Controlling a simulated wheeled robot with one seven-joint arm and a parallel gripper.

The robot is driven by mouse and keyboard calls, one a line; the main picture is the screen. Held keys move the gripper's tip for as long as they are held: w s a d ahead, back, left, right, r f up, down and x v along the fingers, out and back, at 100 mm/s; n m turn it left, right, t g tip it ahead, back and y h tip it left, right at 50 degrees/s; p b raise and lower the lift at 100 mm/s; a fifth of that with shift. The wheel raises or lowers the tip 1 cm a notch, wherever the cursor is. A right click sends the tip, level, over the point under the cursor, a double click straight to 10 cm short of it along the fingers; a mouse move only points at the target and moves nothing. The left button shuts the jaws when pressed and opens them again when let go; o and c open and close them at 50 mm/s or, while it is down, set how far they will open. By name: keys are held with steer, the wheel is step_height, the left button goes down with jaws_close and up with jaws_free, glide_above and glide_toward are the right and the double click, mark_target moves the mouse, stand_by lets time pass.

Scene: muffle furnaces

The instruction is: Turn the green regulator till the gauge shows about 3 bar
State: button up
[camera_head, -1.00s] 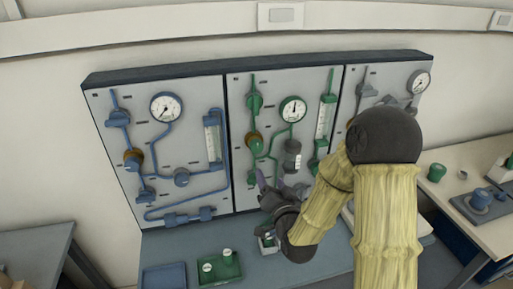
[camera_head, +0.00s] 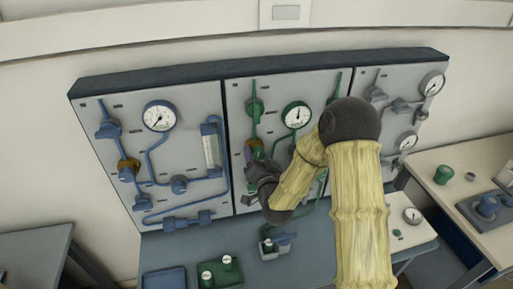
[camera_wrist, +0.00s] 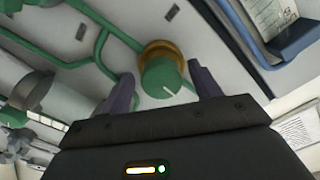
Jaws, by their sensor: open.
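The green regulator (camera_head: 254,142) is on the middle panel, with its green pipe running above and below it. The wrist view shows its round green knob (camera_wrist: 158,80) with a white pointer line and a brass collar (camera_wrist: 163,48) behind it. My gripper (camera_head: 260,157) is open in front of the regulator. In the wrist view, the two purple fingers of my gripper (camera_wrist: 165,88) stand either side of the knob, with visible gaps. I cannot tell how deep the knob sits between them. The round white gauge (camera_head: 297,114) is up and right of the regulator; its needle points roughly upward, too small to read.
A blue-piped panel (camera_head: 190,150) stands left and a grey-piped panel (camera_head: 390,93) right, partly behind my arm. Below, the bench holds a blue tray (camera_head: 165,280) and a green tray (camera_head: 232,276) with small items. A green pipe (camera_wrist: 120,38) runs beside the knob.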

steer(key=shift+w, duration=0.35)
steer(key=shift+a, duration=0.1)
steer(key=shift+s, duration=0.15)
steer(key=c, duration=1)
steer(key=shift+b, duration=1.05)
steer(key=o, duration=1)
